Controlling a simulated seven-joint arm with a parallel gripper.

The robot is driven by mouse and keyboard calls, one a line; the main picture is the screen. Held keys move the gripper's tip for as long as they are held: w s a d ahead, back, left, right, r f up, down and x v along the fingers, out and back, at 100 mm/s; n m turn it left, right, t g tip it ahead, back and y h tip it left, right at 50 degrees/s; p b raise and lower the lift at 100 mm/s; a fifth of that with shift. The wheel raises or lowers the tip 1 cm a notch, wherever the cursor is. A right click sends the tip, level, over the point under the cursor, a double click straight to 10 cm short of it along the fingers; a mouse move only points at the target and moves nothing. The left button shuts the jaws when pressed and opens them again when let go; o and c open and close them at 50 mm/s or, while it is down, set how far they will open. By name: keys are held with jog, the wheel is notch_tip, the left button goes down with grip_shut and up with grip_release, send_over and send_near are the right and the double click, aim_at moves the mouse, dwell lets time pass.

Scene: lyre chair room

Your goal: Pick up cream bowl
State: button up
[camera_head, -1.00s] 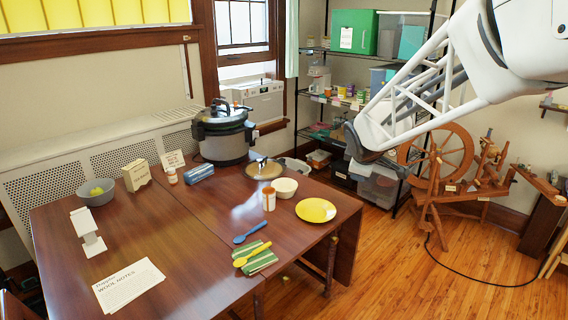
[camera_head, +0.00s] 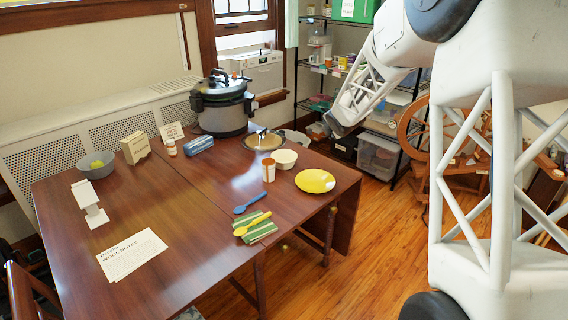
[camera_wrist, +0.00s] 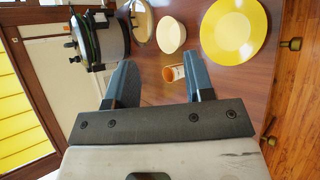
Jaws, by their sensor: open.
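The cream bowl (camera_head: 284,159) stands upright on the wooden table (camera_head: 190,220), near its right side, behind the yellow plate (camera_head: 315,180). It also shows in the wrist view (camera_wrist: 171,35), beyond my fingertips and between the pot lid and the plate. My gripper (camera_wrist: 160,80) is open and empty, with its two blue-grey fingers apart. It points toward the bowl without touching it.
A blue spoon (camera_head: 250,203) and a yellow spoon (camera_head: 252,224) by a striped cloth lie in front.

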jog(key=w+a+f+n+y, duration=0.35)
jog(key=w+f+n, duration=0.35)
jog(key=w+f, duration=0.45)
jog(key=n+y, duration=0.3)
jog(key=n, duration=0.5)
send_near(291, 153)
jog(key=shift+s+d+r+t, duration=0.15)
jog(key=shift+s+d, duration=0.15)
jog(key=shift+s, duration=0.3)
jog(key=shift+s+d+r+t, duration=0.15)
jog(key=shift+s+d, duration=0.1)
jog(key=shift+s, duration=0.4)
jog(key=shift+w, duration=0.1)
jog(key=shift+x, duration=1.2)
jog(key=shift+x, duration=2.6)
jog(key=shift+f, duration=0.1)
